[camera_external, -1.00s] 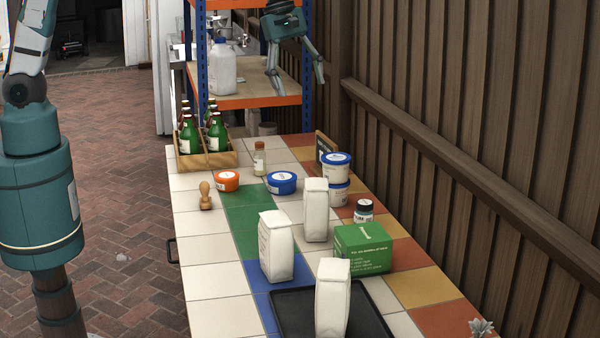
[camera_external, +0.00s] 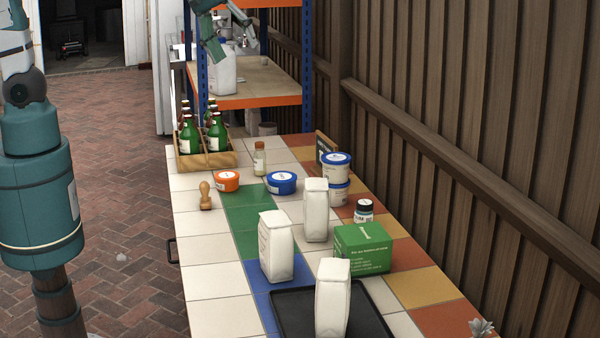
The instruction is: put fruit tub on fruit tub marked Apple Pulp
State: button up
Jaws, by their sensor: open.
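Several lidded tubs stand on the tiled table. A white tub with a blue lid (camera_external: 336,166) is stacked on a similar white tub (camera_external: 339,193) at the right; the lower one is partly hidden by a white bag. The labels are too small to read, so I cannot tell which says Apple Pulp. My gripper (camera_external: 204,52) is open and empty at the top of the view, high and apart from the tubs, in front of the shelf.
A wooden crate (camera_external: 221,159) of bottles, a small corked bottle (camera_external: 260,159) and a wooden stamp (camera_external: 206,197) stand near the tubs. White bags (camera_external: 275,248), a green box (camera_external: 363,249) and a dark tray (camera_external: 291,305) are nearer. A shelf (camera_external: 245,98) holds a white jug (camera_external: 222,75).

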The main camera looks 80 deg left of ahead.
jog(key=s+a+m+t, duration=0.1)
jog(key=s+m, duration=0.4)
jog(key=s, duration=0.5)
jog(key=s+a+f+m+t+y, duration=0.1)
jog(key=s+a+m, duration=0.3)
jog(key=s, duration=0.6)
jog(key=shift+s+f+m+t, duration=0.3)
jog(key=shift+s+m, duration=0.1)
jog(key=shift+m, duration=0.5)
